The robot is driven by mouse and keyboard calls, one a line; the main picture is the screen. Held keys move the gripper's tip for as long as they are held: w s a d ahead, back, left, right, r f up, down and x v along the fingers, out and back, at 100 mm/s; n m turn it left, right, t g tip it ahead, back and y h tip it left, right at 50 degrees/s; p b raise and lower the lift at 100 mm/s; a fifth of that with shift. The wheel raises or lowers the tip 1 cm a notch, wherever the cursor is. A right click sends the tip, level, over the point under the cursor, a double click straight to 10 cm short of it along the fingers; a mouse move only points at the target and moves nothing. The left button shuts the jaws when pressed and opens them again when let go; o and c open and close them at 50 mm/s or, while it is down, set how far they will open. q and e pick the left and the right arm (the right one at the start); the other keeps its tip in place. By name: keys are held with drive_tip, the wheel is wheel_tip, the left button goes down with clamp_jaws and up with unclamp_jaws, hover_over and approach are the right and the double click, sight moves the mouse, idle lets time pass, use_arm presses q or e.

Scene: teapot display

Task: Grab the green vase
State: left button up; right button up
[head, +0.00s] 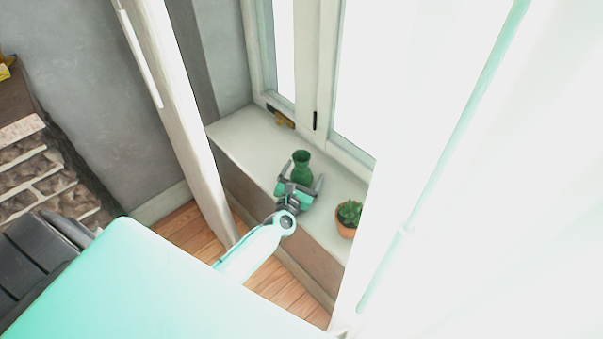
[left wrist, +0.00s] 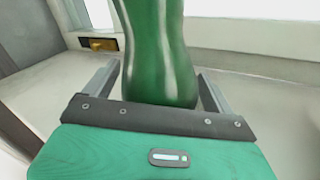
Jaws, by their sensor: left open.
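The green vase (head: 301,165) stands upright on the white window sill (head: 245,130) in the head view. My left gripper (head: 302,177) reaches over the sill from the front, open, with one finger on each side of the vase. In the left wrist view the vase (left wrist: 160,55) fills the middle, between the two spread fingers (left wrist: 158,88). Gaps show between the fingers and the lower part of the vase. The vase's top is cut off in the wrist view. My right gripper is not in view.
A potted succulent (head: 348,218) stands on the sill to the right of the gripper. A small brass-coloured object (head: 281,117) is behind, by the window frame; it also shows in the left wrist view (left wrist: 99,44). A white post (head: 180,110) rises left of the sill.

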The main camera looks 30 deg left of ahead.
use_arm(q)
drive_tip(key=c, duration=1.4)
drive_tip(key=shift+o, duration=0.2)
drive_tip(key=shift+r, duration=0.1)
